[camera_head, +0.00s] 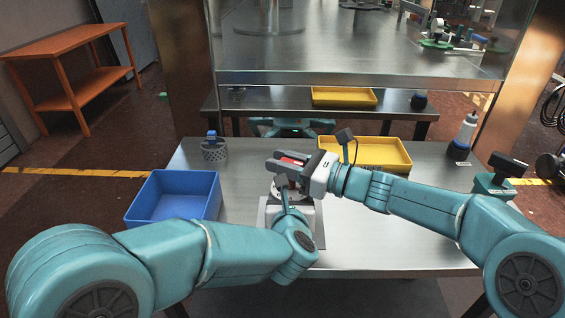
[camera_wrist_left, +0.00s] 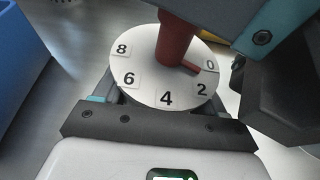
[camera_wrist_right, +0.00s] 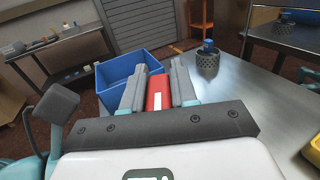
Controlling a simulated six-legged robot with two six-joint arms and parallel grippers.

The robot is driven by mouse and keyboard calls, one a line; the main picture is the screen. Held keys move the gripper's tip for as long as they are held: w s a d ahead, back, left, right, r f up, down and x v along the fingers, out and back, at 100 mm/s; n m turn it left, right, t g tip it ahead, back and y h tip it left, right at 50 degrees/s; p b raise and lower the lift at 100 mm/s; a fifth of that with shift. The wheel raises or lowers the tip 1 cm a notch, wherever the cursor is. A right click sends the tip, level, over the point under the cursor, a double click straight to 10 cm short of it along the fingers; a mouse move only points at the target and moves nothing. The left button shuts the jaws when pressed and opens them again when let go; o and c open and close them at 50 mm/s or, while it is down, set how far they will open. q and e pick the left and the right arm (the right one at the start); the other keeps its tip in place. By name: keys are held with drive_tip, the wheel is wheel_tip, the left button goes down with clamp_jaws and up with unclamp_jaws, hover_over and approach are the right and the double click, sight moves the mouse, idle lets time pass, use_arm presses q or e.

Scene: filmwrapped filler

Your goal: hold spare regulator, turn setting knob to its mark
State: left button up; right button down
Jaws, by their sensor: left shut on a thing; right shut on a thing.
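The spare regulator shows a round white dial (camera_wrist_left: 150,85) with the numbers 0, 2, 4, 6 and 8 in the left wrist view. A red setting knob (camera_wrist_left: 177,38) rises from the dial, with a small red pointer near the 0 and 2. My left gripper (camera_head: 284,188) is shut on the regulator below the dial; its fingertips are mostly hidden. My right gripper (camera_head: 284,160) is shut on the red knob, above the left one. In the right wrist view, the knob (camera_wrist_right: 156,95), with a white mark, lies between the two grey fingers.
A blue bin (camera_head: 172,198) stands left on the metal table (camera_head: 400,240). A yellow tray (camera_head: 375,153) lies behind my right gripper. A perforated cup (camera_head: 214,151) stands back left and a white bottle (camera_head: 464,135) back right. The table's right front is clear.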

drive_tip(key=shift+w+d+r+m+t+h, duration=0.1)
drive_tip(key=shift+m+t+h, duration=0.6)
drive_tip(key=shift+t, duration=0.3)
drive_tip(key=shift+w+r+m+t+h, duration=0.1)
drive_tip(key=shift+m+t+h, duration=0.4)
drive_tip(key=shift+m+t, duration=0.4)
drive_tip(key=c, duration=1)
unclamp_jaws()
drive_tip(key=shift+f, duration=0.1)
drive_tip(key=shift+o, duration=0.2)
drive_tip(key=shift+d, duration=0.1)
drive_tip(key=v, duration=1.2)
drive_tip(key=shift+s, duration=0.2)
